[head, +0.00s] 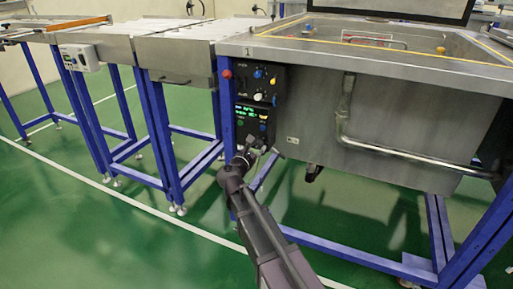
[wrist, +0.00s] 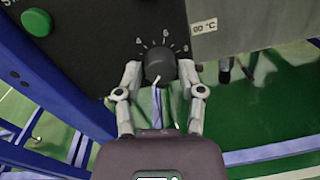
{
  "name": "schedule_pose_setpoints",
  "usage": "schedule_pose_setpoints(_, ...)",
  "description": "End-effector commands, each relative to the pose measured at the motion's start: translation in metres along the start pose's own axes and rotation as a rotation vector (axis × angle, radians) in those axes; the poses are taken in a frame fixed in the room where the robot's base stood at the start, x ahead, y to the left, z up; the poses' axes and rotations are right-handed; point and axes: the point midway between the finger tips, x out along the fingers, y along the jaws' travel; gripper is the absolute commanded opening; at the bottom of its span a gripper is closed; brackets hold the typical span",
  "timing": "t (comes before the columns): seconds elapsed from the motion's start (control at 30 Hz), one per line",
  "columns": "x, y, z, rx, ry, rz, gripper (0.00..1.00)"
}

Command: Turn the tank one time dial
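The dial (wrist: 160,65) is a black round knob with white scale marks and numbers around its upper side. It sits on the lower part of a black panel in the wrist view. My gripper (wrist: 159,74) has one finger on each side of the knob. The fingers are spread, with a gap on the left and a smaller one on the right; whether the right finger touches is hard to tell. In the head view my gripper (head: 247,154) is at the bottom of the control panel (head: 244,113), and the dial cannot be made out there.
The steel tank (head: 385,140) stands on a blue frame to the right of the panel. A green button (wrist: 36,22) is at the upper left of the panel. A metal plate marked °C (wrist: 225,25) is right of the knob. Blue frame legs (head: 228,105) stand close by.

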Motion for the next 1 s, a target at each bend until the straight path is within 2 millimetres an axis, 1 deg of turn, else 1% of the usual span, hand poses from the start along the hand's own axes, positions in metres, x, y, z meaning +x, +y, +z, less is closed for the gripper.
schedule_pose_setpoints(0.03, 0.0000, -0.0001, 0.0000, 0.000, 0.000, 0.000, 0.20)
schedule_pose_setpoints(0.07, 0.0000, -0.0001, 0.0000, 0.000, 0.000, 0.000, 0.11)
schedule_pose_setpoints(0.1, 0.0001, 0.0000, 0.0000, 0.000, 0.000, 0.000, 0.00)
schedule_pose_setpoints(0.37, 0.0005, 0.0001, 0.0001, 0.005, 0.000, 0.000, 0.00)
schedule_pose_setpoints(0.57, 0.0008, 0.0003, 0.0003, 0.043, 0.002, 0.000, 0.00)
schedule_pose_setpoints(0.77, 0.0011, 0.0007, 0.0006, 0.136, 0.006, -0.002, 0.00)
schedule_pose_setpoints(1.0, 0.0014, 0.0011, 0.0011, 0.319, 0.015, -0.003, 0.00)
